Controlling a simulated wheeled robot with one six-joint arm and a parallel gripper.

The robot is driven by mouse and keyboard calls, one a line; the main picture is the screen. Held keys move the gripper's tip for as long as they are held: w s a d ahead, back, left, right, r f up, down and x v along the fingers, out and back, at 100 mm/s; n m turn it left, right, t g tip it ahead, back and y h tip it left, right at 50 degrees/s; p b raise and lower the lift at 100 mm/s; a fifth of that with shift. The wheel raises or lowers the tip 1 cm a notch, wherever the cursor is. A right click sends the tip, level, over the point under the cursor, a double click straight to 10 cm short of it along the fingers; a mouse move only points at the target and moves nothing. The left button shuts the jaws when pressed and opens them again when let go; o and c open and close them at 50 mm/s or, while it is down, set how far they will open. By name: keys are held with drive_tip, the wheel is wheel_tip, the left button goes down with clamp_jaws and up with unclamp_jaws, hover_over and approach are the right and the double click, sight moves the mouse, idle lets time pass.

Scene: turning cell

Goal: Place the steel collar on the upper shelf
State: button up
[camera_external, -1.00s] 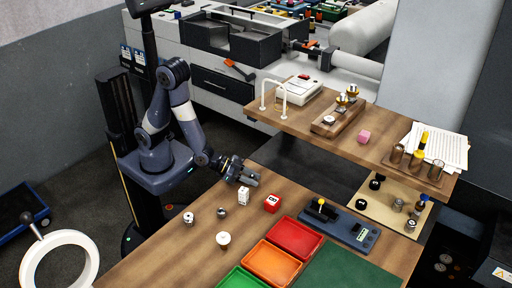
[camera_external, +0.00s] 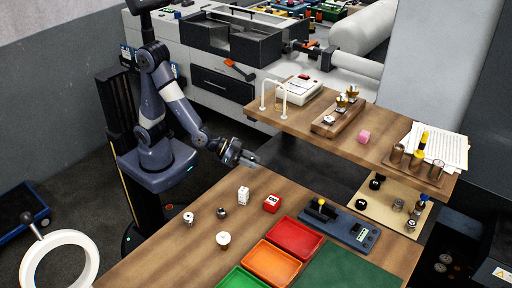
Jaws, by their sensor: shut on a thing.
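My gripper (camera_external: 250,159) is shut and raised above the back edge of the wooden workbench, below and left of the upper shelf. A small grey metal piece, the steel collar, appears to be between its fingers; its outline is hardly visible against the grey jaws. The upper shelf (camera_external: 295,119) is a raised wooden board at the back right. My gripper is apart from it.
The shelf's front middle has free room.

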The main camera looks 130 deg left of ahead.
drive_tip(key=shift+r, duration=0.65)
drive_tip(key=w+a+r+n+g+y+b, duration=0.1)
drive_tip(key=w+r+n+g+y+b, duration=0.15)
drive_tip(key=w+r, duration=0.65)
wheel_tip(320, 180, up, 17)
drive_tip(key=n+g+y+p, duration=0.5)
drive_tip(key=n+g, duration=0.5)
drive_tip(key=n, duration=0.1)
hover_over(302, 123)
drive_tip(key=shift+m, duration=0.25)
wheel_tip(302, 123, down, 10)
drive_tip(key=shift+a+r+b, duration=0.1)
drive_tip(key=shift+b, duration=0.45)
drive_tip(key=o, duration=1)
